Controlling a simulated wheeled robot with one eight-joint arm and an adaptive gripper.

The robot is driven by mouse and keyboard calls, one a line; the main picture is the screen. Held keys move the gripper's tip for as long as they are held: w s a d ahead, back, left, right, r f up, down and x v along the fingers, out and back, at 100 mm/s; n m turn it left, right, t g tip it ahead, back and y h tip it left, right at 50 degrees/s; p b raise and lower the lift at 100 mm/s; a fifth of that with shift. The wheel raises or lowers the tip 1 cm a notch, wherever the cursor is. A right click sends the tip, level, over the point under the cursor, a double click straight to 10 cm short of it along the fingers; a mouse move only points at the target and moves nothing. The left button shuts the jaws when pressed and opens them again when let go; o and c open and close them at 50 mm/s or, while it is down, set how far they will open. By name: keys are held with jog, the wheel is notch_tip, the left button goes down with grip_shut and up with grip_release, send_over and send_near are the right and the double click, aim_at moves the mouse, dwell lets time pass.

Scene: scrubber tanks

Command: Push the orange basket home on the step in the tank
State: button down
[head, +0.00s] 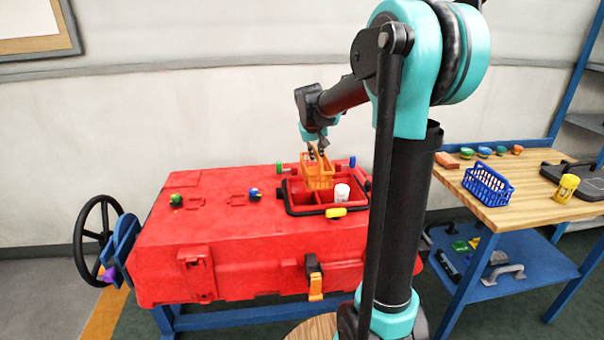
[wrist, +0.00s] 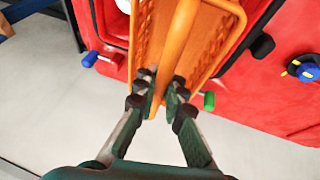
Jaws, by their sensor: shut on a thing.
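The orange basket (head: 318,173) is at the back left part of the tank opening (head: 325,210) in the red machine. In the head view its upper part stands above the opening's rim. My gripper (head: 315,150) comes down on it from behind and above.
Coloured caps sit around the red top (head: 215,225). A blue basket (head: 488,185) and yellow can (head: 567,188) stand on the wooden bench (head: 520,205) at right.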

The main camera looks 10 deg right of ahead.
jog(key=a+f, duration=0.1)
jog(key=f, duration=0.1)
jog(key=s+a+f, duration=0.1)
jog(key=f, duration=0.1)
jog(key=a+f, duration=0.2)
jog(key=shift+s, duration=0.3)
jog(key=shift+f, duration=2.4)
jog(key=shift+f, duration=0.2)
jog(key=shift+f, duration=0.45)
jog(key=shift+f, duration=0.15)
jog(key=shift+f, duration=0.55)
jog(key=shift+f, duration=0.2)
jog(key=shift+f, duration=0.3)
jog(key=shift+f, duration=0.2)
